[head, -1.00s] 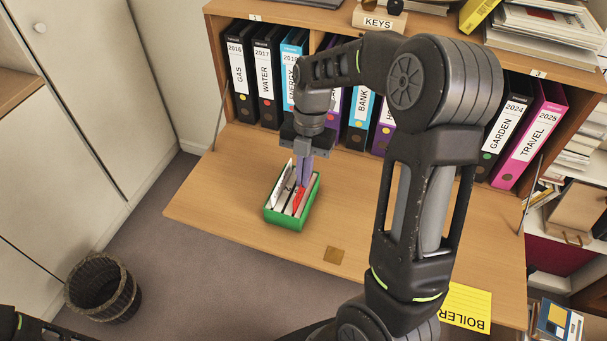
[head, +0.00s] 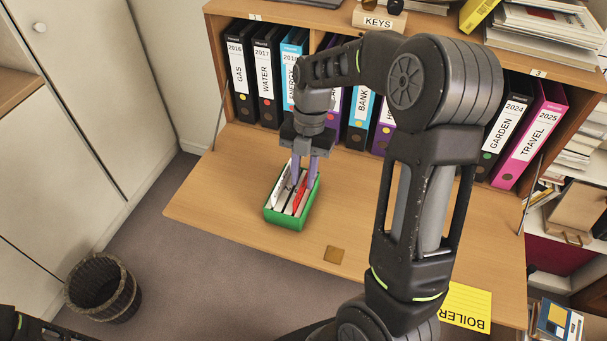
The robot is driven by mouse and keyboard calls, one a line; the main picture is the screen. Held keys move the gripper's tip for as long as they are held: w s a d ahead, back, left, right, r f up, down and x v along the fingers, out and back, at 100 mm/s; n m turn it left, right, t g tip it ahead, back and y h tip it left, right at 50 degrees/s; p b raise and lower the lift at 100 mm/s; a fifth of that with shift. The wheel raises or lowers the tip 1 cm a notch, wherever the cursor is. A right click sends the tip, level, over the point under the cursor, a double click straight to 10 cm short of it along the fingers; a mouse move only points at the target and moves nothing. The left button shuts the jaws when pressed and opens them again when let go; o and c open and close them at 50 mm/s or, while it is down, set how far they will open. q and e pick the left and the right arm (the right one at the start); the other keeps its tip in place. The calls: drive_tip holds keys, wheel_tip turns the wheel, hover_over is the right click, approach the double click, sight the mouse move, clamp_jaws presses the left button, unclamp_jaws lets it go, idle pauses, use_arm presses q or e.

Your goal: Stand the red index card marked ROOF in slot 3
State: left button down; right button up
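A green box (head: 286,221) stands on the fold-down desk leaf and holds upright white dividers. The red card (head: 299,200) is inside the box, among the dividers on the right side; its marking cannot be read and its slot number cannot be told. My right gripper (head: 305,174) is directly over the box, pointing down, with its two fingers spread apart at the box's top. The fingers are on either side of the red card's upper part. My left gripper is out of view.
A yellow card marked BOILER (head: 467,308) lies at the leaf's front right. A small brown square (head: 334,255) lies in front of the box. Binders (head: 267,75) stand behind on the shelf. The leaf (head: 215,190) is clear left of the box.

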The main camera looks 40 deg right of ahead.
drive_tip(key=shift+o, duration=0.3)
drive_tip(key=o, duration=0.5)
drive_tip(key=shift+p+v, duration=2.65)
drive_tip(key=shift+v, duration=1.4)
drive_tip(key=shift+f, duration=0.1)
